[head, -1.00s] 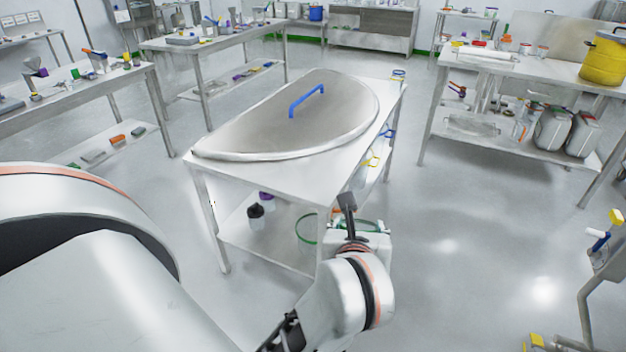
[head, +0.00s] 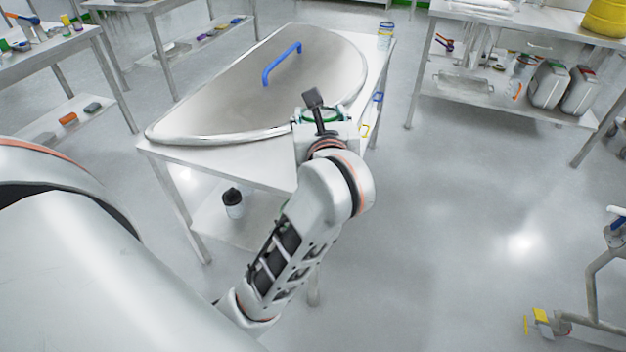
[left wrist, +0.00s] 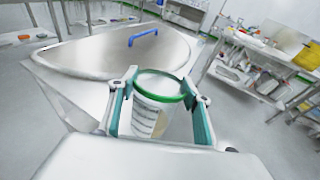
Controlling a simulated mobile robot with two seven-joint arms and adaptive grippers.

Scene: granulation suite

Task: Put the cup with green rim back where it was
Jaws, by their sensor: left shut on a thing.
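The cup with green rim (left wrist: 155,118) is a clear cup held upright in my left gripper (left wrist: 159,84), whose two teal-padded fingers close on its sides in the left wrist view. In the head view, my left wrist hides most of the cup, and only part of its green rim (head: 305,117) shows. The gripper and cup appear over the right front edge of the steel table (head: 215,163). I cannot tell how high above the tabletop the cup is. My right gripper is in neither view.
A large half-round lid (head: 225,85) with a blue handle (head: 268,72) covers much of the table. A small container (head: 385,36) stands at its far right corner. A dark-capped bottle (head: 233,205) stands on the lower shelf.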

